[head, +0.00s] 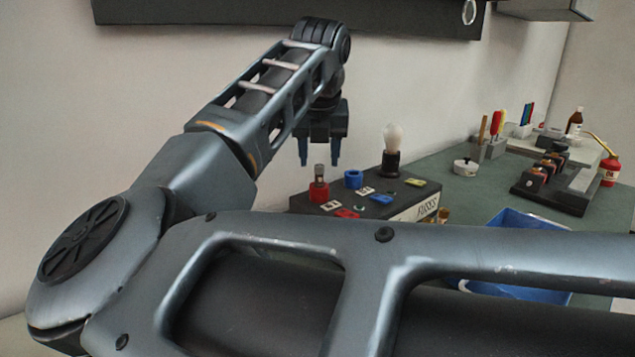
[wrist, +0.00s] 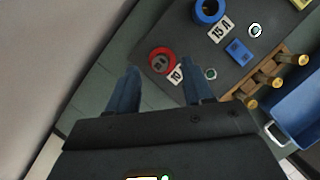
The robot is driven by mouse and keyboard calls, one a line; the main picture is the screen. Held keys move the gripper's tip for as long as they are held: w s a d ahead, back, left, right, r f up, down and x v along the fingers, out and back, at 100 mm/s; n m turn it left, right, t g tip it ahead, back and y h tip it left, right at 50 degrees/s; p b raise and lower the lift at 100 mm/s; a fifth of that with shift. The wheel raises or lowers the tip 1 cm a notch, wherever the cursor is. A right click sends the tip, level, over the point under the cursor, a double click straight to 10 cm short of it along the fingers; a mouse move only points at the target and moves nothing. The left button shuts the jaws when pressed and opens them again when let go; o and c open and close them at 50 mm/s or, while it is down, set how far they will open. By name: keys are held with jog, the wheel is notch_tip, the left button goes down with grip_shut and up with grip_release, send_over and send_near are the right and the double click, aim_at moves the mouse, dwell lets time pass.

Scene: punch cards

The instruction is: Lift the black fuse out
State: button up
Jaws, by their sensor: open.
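The black fuse (wrist: 160,63) appears as a dark round top inside a red ring-shaped holder (wrist: 162,55) in the wrist view. In the head view its dark upper part (head: 319,171) rises out of the red holder (head: 318,192), at the left of the dark fuse board (head: 375,206). My gripper (head: 320,162) hangs pointing down, a little above the fuse, apart from it. In the wrist view the two fingers (wrist: 160,84) are spread wide with nothing between them, and the fuse lies just beyond the tips. The fuse's lower part is hidden in the holder.
A blue holder (head: 353,179) and a bulb on a black base (head: 391,152) stand nearby on the board. A wooden rack with brass-topped pegs (wrist: 265,85) and a blue tray (wrist: 302,112) lie to the right. A wall (wrist: 60,50) is at the left.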

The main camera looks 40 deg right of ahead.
aim_at(319, 166)
jog(key=x, duration=0.4)
jog(key=shift+f, duration=0.1)
jog(key=shift+c, duration=0.2)
grip_shut()
